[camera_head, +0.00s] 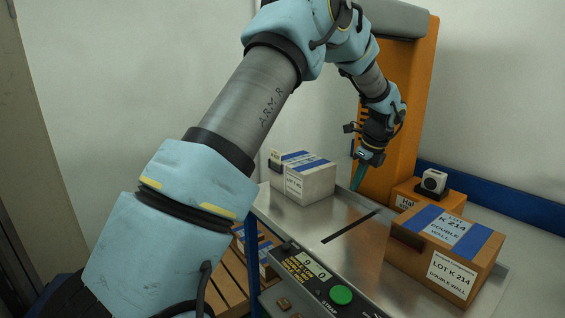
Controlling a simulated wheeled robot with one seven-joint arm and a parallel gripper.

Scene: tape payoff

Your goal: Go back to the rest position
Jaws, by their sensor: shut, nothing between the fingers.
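My gripper (359,178) hangs at the end of my arm, pointing down in front of the orange frame, above the far side of the metal table (345,255). Its teal fingers look closed together, with nothing seen between them. A white carton (310,182) with blue tape stands on the table to its left. A brown carton (445,252) with blue tape and a "LOT K 214" label stands to its right. Both are apart from the gripper. Whether the fingertips touch anything is too small to tell.
An orange machine upright (412,110) rises close behind my gripper. A smaller orange box (412,195) with a white device (433,181) stands behind the brown carton. A control panel with a green button (341,295) is at the front edge. A dark slot (350,226) crosses the otherwise clear tabletop.

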